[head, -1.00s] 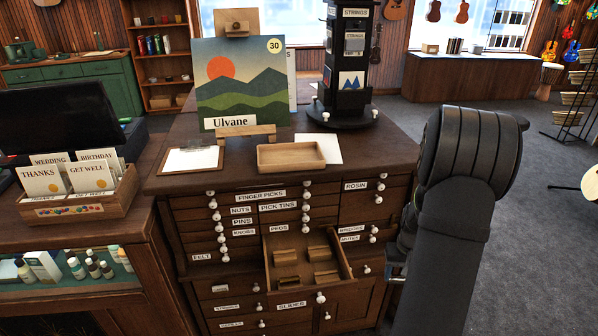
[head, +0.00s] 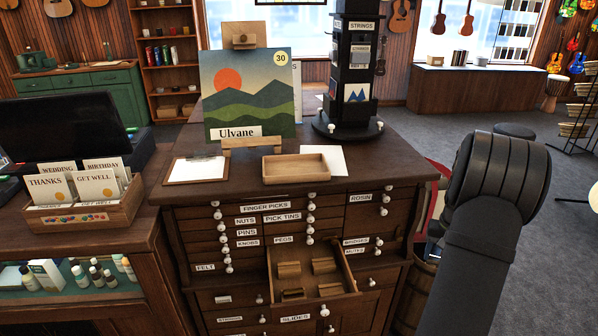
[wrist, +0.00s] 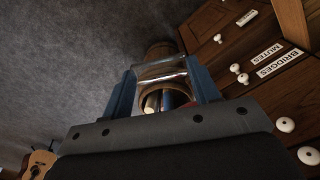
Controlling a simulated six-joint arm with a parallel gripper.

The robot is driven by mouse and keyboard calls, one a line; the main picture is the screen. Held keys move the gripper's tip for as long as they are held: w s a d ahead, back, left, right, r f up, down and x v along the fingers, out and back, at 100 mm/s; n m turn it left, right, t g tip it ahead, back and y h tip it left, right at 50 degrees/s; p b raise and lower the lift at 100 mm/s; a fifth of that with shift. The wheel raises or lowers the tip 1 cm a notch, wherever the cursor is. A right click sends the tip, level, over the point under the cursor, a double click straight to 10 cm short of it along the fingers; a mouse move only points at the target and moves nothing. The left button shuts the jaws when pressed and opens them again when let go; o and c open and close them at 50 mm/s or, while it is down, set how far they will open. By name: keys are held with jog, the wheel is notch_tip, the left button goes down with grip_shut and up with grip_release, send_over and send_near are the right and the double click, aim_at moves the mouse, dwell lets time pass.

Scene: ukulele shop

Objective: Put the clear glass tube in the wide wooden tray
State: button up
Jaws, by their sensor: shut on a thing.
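The wide wooden tray (head: 295,168) is shallow, pale and empty. It lies on top of the dark drawer cabinet, in front of the easel. In the wrist view, my gripper (wrist: 163,82) is shut on the clear glass tube (wrist: 160,70), which lies crosswise between the two blue fingers. The tube is held off to the right of the cabinet, beside its drawer fronts and well away from the tray. In the head view, my arm hides most of the gripper, and I cannot make out the tube there.
An open drawer (head: 345,272) with several small wooden blocks juts from the cabinet front. A painting (head: 250,95) on an easel and a black strings stand (head: 348,75) rise behind the tray. A clipboard (head: 195,170) and white paper (head: 328,158) flank it. A wooden barrel (head: 415,290) stands right of the cabinet.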

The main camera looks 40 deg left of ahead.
jog(key=w+a+r+n, duration=0.2)
jog(key=w+a+r, duration=0.1)
jog(key=a+r, duration=0.7)
jog(key=s+a+r+n, duration=0.2)
jog(key=s+a+r, duration=0.3)
jog(key=a+r, duration=0.55)
jog(key=s+a+r+n, duration=0.2)
jog(key=s+a+r, duration=0.2)
jog(key=a+r, duration=0.65)
send_near(295, 168)
jog(key=s+d, duration=0.1)
jog(key=s+d+f, duration=0.1)
jog(key=s+d, duration=0.1)
jog(key=shift+s+d+f, duration=0.2)
jog(key=shift+f, duration=0.1)
jog(key=shift+a+f, duration=0.15)
jog(key=shift+a, duration=0.05)
jog(key=shift+f, duration=1.95)
jog(key=shift+f, duration=0.1)
jog(key=o, duration=1)
jog(key=shift+c, duration=0.2)
